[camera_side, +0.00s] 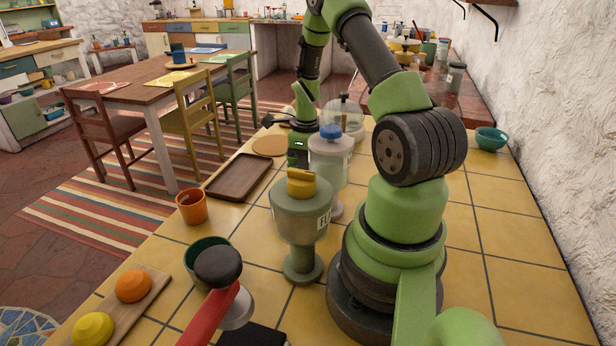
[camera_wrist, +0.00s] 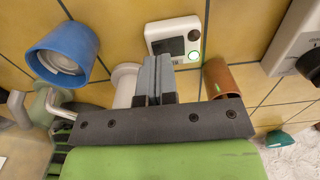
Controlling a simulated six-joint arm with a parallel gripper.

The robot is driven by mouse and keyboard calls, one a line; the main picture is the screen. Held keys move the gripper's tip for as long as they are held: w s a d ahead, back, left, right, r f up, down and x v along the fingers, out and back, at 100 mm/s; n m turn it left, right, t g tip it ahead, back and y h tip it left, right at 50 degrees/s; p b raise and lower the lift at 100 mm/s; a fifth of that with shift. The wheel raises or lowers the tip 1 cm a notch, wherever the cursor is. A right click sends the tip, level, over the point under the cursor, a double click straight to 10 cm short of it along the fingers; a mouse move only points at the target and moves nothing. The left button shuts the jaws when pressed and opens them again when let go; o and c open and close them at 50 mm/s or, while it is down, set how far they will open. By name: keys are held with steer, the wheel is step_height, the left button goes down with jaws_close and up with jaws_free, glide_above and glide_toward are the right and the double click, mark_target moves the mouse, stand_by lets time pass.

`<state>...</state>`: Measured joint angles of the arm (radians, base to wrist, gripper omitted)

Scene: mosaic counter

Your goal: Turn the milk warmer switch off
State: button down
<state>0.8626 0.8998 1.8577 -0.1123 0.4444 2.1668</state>
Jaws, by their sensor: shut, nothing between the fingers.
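My gripper (camera_wrist: 158,64) is shut and empty in the wrist view, with its two grey fingers together. Just beyond the fingertips is a small white device (camera_wrist: 164,27) with a dark screen and a round button ringed in lit green. At the right edge is a pale housing (camera_wrist: 291,38) with a black knob (camera_wrist: 312,65), cut off by the frame. I cannot tell which of these is the milk warmer, nor whether the fingers touch anything. In the side view my arm reaches toward the far part of the counter, and the fingertips are hard to make out there.
In the wrist view a blue cup-like piece (camera_wrist: 60,52) lies left of the fingers and a brown cylinder (camera_wrist: 222,78) right. In the side view, jars (camera_side: 300,210), a brown tray (camera_side: 238,177), an orange cup (camera_side: 191,208) and a teal bowl (camera_side: 491,138) stand on the yellow tiles.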

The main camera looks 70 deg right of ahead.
steer(key=shift+f, duration=0.95)
stand_by(0.3)
steer(key=shift+r, duration=3.55)
